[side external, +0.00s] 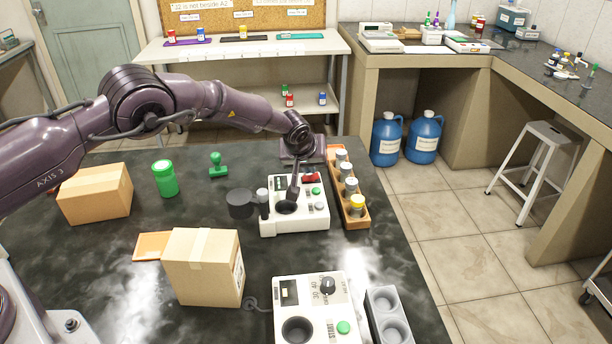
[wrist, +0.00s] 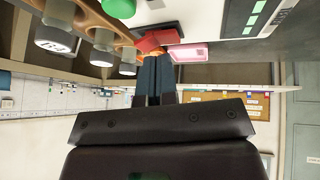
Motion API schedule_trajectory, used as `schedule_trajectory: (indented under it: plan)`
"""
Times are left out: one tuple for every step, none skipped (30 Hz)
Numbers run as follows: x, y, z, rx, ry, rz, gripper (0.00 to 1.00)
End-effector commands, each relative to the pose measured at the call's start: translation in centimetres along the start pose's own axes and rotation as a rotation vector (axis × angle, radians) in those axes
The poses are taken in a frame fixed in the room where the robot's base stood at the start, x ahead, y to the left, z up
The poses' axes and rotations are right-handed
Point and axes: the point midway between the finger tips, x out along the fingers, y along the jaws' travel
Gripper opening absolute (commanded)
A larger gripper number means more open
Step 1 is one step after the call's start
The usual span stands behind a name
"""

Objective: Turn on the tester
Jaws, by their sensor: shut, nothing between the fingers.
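A white tester box (side external: 312,217) stands on the dark bench, with a dark round well, a display, green and grey buttons and a red switch (side external: 312,177) toward its back. My gripper (side external: 293,194) is shut and empty, pointing down over the box, left of the red switch in the side view. In the wrist view, the closed fingertips (wrist: 154,58) appear close to the red switch (wrist: 158,39); contact cannot be told. A green button (wrist: 118,7) and the display (wrist: 255,16) also show there.
A wooden rack (side external: 352,212) with several capped vials stands right beside the tester. A dark cylinder (side external: 239,204) is at its left. A second white device (side external: 313,313), a cardboard box (side external: 203,268) and a grey holder (side external: 388,315) stand nearer the front.

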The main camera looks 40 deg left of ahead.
Motion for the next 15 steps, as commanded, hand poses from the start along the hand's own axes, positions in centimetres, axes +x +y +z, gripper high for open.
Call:
schedule_trajectory:
  plan:
    - [-0.24, 0.19, -0.18, 0.0, 0.001, 0.001, 0.0]
    - [-0.35, 0.27, -0.26, 0.0, 0.001, 0.001, 0.0]
    - [-0.51, 0.37, -0.37, 0.0, 0.001, 0.001, 0.0]
    - [-0.61, 0.44, -0.45, 0.0, 0.001, 0.001, 0.0]
    - [-0.7, 0.51, -0.51, 0.0, 0.001, 0.001, 0.0]
    - [-0.77, 0.56, -0.57, 0.0, 0.001, 0.001, 0.0]
    - [-0.8, 0.58, -0.59, 0.0, 0.001, 0.001, 0.0]
    - [-0.81, 0.59, -0.6, 0.0, 0.001, 0.001, 0.0]
    - [-0.81, 0.59, -0.59, 0.0, 0.001, 0.0, 0.0]
    - [-0.81, 0.58, -0.59, 0.0, 0.001, 0.0, 0.0]
    - [-0.8, 0.58, -0.58, 0.0, 0.0, 0.0, 0.0]
    - [-0.8, 0.58, -0.58, 0.0, 0.0, 0.0, 0.0]
    - [-0.8, 0.58, -0.58, 0.0, 0.0, 0.0, 0.0]
    - [-0.8, 0.58, -0.58, 0.0, 0.0, 0.0, 0.0]
    - [-0.83, 0.61, -0.61, 0.0, 0.001, 0.0, 0.0]
